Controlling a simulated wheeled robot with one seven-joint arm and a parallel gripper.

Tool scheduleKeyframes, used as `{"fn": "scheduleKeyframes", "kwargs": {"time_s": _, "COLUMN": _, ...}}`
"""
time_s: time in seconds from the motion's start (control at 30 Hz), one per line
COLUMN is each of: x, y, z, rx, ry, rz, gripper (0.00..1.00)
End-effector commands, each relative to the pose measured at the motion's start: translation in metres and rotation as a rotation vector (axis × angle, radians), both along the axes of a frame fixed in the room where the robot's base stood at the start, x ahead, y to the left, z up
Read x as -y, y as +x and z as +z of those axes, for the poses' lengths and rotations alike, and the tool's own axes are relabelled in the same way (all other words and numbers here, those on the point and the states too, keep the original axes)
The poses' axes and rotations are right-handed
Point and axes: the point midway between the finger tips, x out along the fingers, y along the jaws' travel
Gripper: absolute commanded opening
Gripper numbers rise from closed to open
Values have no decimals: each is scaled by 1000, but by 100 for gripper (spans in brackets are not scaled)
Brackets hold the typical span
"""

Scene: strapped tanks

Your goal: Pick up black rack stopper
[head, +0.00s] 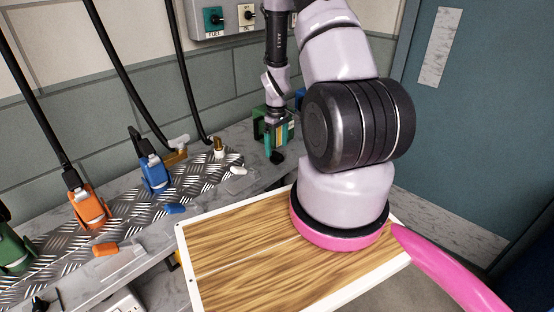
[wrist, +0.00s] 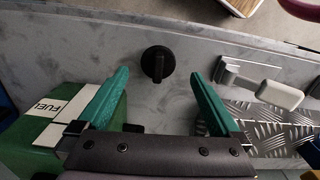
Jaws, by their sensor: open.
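The black rack stopper (wrist: 158,63) is a round black disc with a raised grip bar. It sits on the grey marbled counter, and in the head view it shows as a small dark shape (head: 277,158) just below my fingers. My gripper (wrist: 159,76) has two teal fingers, spread apart with nothing between them. The stopper lies in line with the gap, around and just beyond the fingertips in the wrist view. In the head view my gripper (head: 271,148) points down over the counter; I cannot tell its exact height above the stopper.
A green box labelled FUEL (wrist: 45,128) stands close beside the left finger. A white-handled latch (wrist: 278,94) and diamond plate (wrist: 270,125) lie to the right. The wooden-topped base (head: 240,255), orange nozzle (head: 88,208) and blue nozzle (head: 154,174) are farther off.

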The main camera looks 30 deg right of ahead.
Motion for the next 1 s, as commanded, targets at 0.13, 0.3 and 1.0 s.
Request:
{"fn": "scheduleKeyframes", "kwargs": {"time_s": 0.13, "x": 2, "y": 1, "z": -25, "rx": -4, "ry": 1, "rz": -2, "gripper": 100}}
{"fn": "scheduleKeyframes", "kwargs": {"time_s": 0.3, "x": 2, "y": 2, "z": -41, "rx": 0, "ry": 0, "rz": -1, "gripper": 100}}
{"fn": "scheduleKeyframes", "kwargs": {"time_s": 1.0, "x": 2, "y": 2, "z": -41, "rx": 0, "ry": 0, "rz": -1, "gripper": 14}}
